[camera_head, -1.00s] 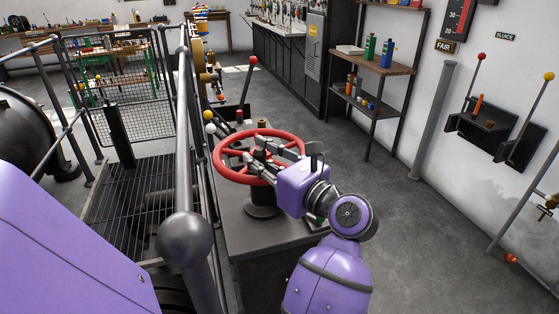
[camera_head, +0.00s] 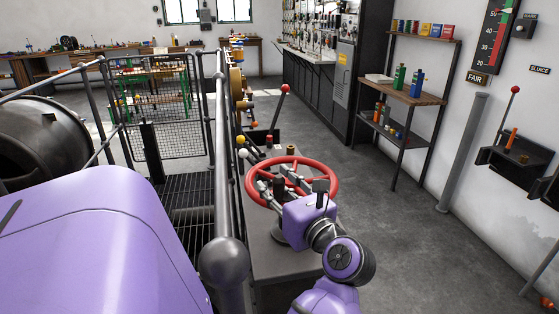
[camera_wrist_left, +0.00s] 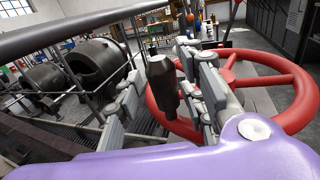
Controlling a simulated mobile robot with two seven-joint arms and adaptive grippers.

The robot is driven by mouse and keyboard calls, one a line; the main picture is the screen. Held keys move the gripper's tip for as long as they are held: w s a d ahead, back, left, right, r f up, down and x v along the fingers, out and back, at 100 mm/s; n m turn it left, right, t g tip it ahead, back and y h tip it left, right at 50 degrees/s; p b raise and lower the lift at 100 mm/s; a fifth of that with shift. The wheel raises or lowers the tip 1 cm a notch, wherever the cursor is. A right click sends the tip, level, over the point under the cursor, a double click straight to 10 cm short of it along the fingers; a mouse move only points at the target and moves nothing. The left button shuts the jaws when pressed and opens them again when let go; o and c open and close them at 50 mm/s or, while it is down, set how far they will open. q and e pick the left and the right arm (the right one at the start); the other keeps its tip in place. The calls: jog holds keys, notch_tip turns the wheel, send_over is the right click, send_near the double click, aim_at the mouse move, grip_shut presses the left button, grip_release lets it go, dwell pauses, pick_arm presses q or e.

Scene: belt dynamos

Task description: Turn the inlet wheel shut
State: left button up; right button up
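The inlet wheel is a red spoked handwheel (camera_head: 331,172) on a dark pedestal, lying nearly flat, in the middle of the head view. It also fills the right of the left wrist view (camera_wrist_left: 290,118). My left gripper (camera_head: 278,188) is over the near-left part of the wheel. In the left wrist view its grey fingers (camera_wrist_left: 160,95) stand well apart. A dark upright handle (camera_wrist_left: 162,85) shows between them, nearer the right finger. I cannot tell whether either finger touches the handle or the rim. My right gripper is not in view.
A dark railing (camera_head: 224,180) with a ball-topped post (camera_head: 223,262) runs close to the left of the wheel. A red-knobbed lever (camera_head: 285,89) and a yellow knob (camera_head: 240,140) stand behind it. Open floor (camera_head: 400,235) lies to the right, with shelves (camera_head: 405,90) beyond.

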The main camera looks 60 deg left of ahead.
pick_arm(q)
jog(key=shift+w+d+r, duration=0.15)
jog(key=shift+d, duration=0.05)
jog(key=s+d, duration=0.1)
jog(key=d, duration=1)
jog(key=shift+s+d, duration=0.15)
jog(key=shift+d, duration=0.2)
